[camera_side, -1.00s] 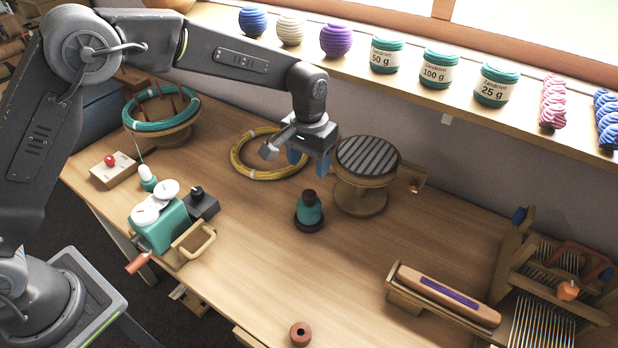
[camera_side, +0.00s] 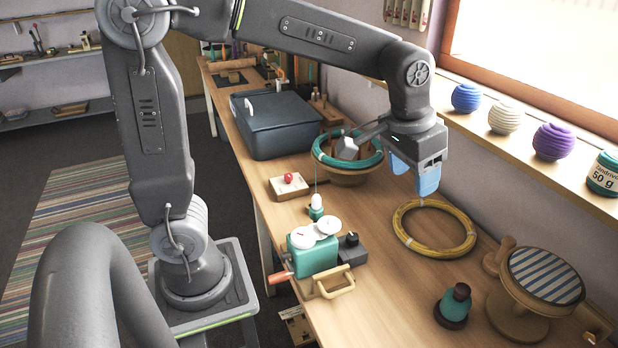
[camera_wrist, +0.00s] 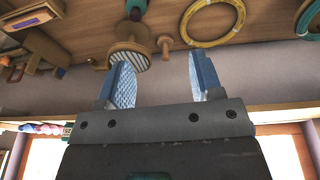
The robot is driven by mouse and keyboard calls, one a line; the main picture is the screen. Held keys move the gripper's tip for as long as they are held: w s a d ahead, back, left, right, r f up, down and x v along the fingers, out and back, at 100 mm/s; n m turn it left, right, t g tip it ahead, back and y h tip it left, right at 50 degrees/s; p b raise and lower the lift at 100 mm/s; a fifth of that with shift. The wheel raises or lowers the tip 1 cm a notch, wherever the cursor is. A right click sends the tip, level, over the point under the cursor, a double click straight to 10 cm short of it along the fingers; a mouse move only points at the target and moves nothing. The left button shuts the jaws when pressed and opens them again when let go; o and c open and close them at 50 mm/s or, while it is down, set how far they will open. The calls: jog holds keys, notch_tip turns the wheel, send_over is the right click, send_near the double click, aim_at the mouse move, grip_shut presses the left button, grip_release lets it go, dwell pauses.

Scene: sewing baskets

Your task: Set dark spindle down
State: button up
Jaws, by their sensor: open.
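The dark spindle (camera_side: 453,306), dark brown at base and top with teal thread wound around its middle, stands upright on the table, left of the striped round stand. In the wrist view the teal-wound spindle (camera_wrist: 136,8) shows at the top edge, partly cut off. My gripper (camera_side: 415,178) has two blue fingers and is raised above the table, near the yellow coil and well away from the spindle. In the wrist view my gripper (camera_wrist: 160,66) is open, with nothing between its fingers.
A striped-top stand (camera_side: 545,277) is right of the spindle. A yellow coil (camera_side: 434,249) lies on the table. A teal ring on a wooden stand (camera_side: 347,178), a teal winder (camera_side: 313,258) and a dark box (camera_side: 277,122) stand farther left. Yarn balls (camera_side: 553,142) line the sill.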

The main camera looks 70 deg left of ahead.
jog(key=s+a+t, duration=0.1)
jog(key=s+a, duration=0.1)
jog(key=s, duration=0.6)
jog(key=s+a+t, duration=0.1)
jog(key=s+a, duration=0.2)
jog(key=s, duration=0.5)
jog(key=shift+f+t, duration=0.3)
jog(key=shift+t, duration=0.1)
